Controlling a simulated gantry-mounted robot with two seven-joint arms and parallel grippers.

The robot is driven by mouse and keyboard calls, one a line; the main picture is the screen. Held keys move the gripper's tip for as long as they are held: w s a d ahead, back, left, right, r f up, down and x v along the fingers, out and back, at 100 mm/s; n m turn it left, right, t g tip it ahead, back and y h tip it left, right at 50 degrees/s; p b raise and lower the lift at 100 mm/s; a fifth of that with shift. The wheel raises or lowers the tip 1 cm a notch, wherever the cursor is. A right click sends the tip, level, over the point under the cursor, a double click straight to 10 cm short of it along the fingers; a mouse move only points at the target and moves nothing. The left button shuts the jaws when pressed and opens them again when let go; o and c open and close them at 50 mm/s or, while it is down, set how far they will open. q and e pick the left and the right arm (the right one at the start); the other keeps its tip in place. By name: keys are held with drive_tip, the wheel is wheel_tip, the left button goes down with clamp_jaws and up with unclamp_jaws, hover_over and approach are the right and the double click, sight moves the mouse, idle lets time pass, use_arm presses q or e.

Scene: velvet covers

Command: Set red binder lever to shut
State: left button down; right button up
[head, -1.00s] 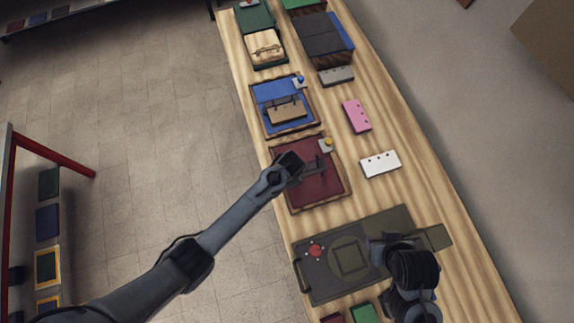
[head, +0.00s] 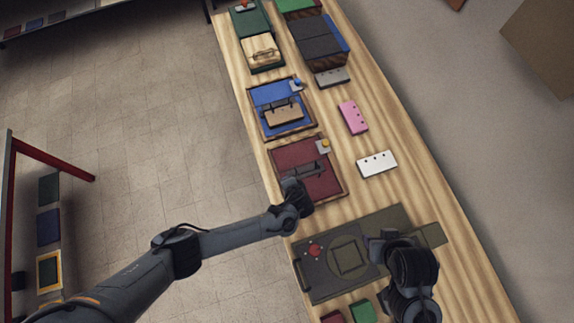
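The red binder (head: 323,185) lies open on the wooden table, with a dark metal mechanism (head: 308,170) across its middle. A yellow-topped lever or knob (head: 325,145) sits at its upper right corner; its exact position is too small to tell. My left gripper (head: 299,190) is over the lower left part of the red binder, beside the mechanism, and partly hides it. Its fingers are too small and dark to show whether they are open. My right gripper (head: 378,240) is over the dark green board, and its fingers are not clear.
A blue binder (head: 268,94) with a blue knob lies above the red one. White (head: 377,164) and pink (head: 353,117) punched blocks lie to the right. A dark green board (head: 322,279) with a red knob lies below. Bare wood separates these things.

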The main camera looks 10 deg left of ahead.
use_arm(q)
drive_tip(key=c, duration=1.1)
unclamp_jaws()
drive_tip(key=shift+o, duration=0.2)
drive_tip(key=shift+f, duration=0.1)
drive_tip(key=shift+g, duration=0.3)
